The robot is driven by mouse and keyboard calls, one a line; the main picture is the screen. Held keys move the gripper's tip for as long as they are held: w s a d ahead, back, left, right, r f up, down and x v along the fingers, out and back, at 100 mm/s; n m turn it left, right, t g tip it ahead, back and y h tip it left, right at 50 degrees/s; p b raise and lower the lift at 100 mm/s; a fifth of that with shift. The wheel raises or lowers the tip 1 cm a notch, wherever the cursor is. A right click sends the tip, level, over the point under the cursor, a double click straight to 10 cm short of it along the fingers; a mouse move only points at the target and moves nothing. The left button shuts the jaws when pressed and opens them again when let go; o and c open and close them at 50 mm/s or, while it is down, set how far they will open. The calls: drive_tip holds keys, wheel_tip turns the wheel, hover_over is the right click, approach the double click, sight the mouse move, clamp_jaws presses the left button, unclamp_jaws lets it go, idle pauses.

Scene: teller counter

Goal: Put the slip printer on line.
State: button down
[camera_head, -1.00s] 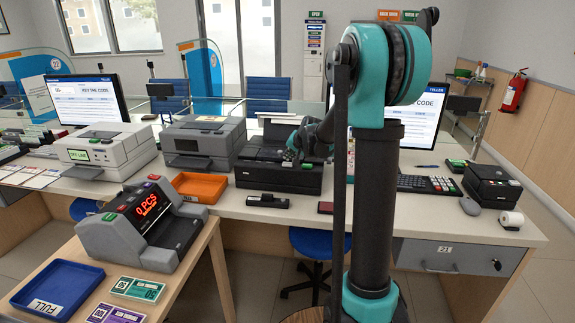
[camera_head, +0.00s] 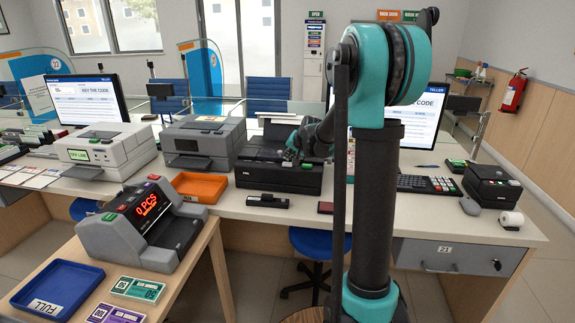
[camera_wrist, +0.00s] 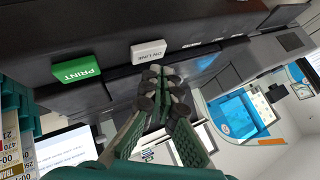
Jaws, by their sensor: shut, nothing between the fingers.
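The black slip printer (camera_head: 278,178) stands on the counter, left of my arm. In the wrist view its dark body (camera_wrist: 100,30) carries a green PRINT key (camera_wrist: 76,69) and a white ON LINE key (camera_wrist: 148,52). My gripper (camera_wrist: 157,78) is shut and empty, its fingertips beside the ON LINE key. I cannot tell whether they touch it. In the head view my gripper (camera_head: 291,158) is small and dark over the printer's top, hiding part of it. The printer's status light cannot be made out.
A white machine (camera_head: 105,155) with a green OFF LINE display stands at the far left, and a grey machine (camera_head: 203,140) left of the printer. An orange tray (camera_head: 200,188) and a small black device (camera_head: 267,201) lie in front.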

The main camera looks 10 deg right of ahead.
sight(289, 164)
drive_tip(key=shift+f, duration=0.15)
drive_tip(key=shift+f, duration=0.25)
drive_tip(key=shift+f, duration=0.5)
idle(0.8)
drive_tip(key=shift+r, duration=0.9)
drive_tip(key=shift+r, duration=0.1)
drive_tip(key=shift+r, duration=2.45)
